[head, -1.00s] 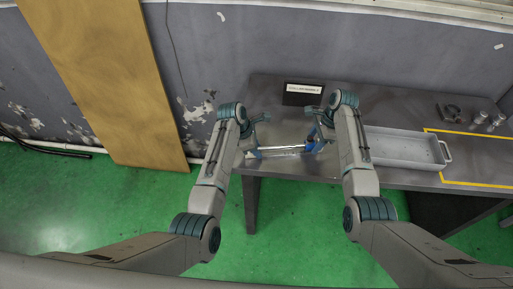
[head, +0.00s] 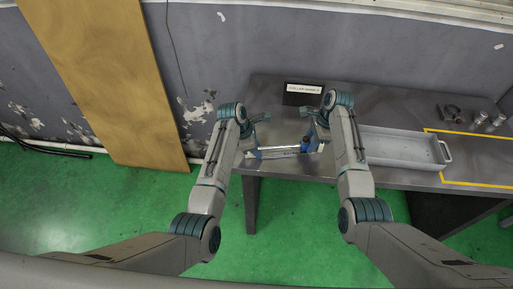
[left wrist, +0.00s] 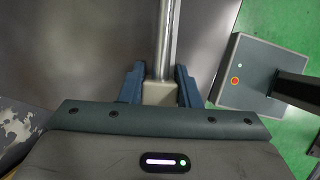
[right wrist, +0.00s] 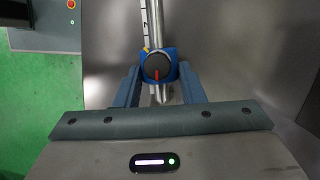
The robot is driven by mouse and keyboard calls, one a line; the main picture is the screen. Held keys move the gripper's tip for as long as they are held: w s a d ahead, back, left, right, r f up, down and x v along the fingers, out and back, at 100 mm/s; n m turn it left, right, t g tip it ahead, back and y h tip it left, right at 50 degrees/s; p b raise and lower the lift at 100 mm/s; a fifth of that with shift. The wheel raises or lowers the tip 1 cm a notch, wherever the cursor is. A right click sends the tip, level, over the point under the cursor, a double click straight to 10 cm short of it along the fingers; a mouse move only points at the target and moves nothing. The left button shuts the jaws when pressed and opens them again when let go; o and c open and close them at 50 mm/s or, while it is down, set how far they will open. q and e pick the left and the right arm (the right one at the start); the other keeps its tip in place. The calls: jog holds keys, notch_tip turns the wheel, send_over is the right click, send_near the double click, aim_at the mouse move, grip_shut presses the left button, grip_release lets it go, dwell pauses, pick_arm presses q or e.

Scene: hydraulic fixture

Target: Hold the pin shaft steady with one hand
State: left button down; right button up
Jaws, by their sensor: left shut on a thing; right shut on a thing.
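The pin shaft (head: 281,149) is a shiny metal rod lying left to right near the table's front edge. In the left wrist view the shaft (left wrist: 164,40) runs down to a pale grey block (left wrist: 160,93) between the fingers. My left gripper (head: 254,153) is shut at this end; the exact contact is partly hidden. A blue collar (right wrist: 157,62) with a black, red-marked knob sits around the shaft (right wrist: 154,20) in the right wrist view. My right gripper (right wrist: 160,88) is shut on the collar, with fingers on both sides, near the shaft's pointed end.
A grey tray (head: 447,152) with a handle stands right of my right arm. A small black sign (head: 303,94) stands behind the shaft. Several small metal parts (head: 480,118) lie at the far right, near yellow tape lines. The table front edge is close to the shaft.

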pick_arm(q)
jog(key=shift+d, duration=0.1)
pick_arm(e)
jog(key=shift+s+a, duration=0.15)
jog(key=shift+a, duration=0.8)
jog(key=shift+s+a, duration=0.1)
jog(key=shift+a, duration=0.85)
jog(key=shift+s+a, duration=0.15)
jog(key=shift+a, duration=0.7)
jog(key=o, duration=1)
jog(key=v, duration=1.2)
pick_arm(q)
jog(key=c, duration=1)
grip_release()
jog(key=shift+r, duration=0.1)
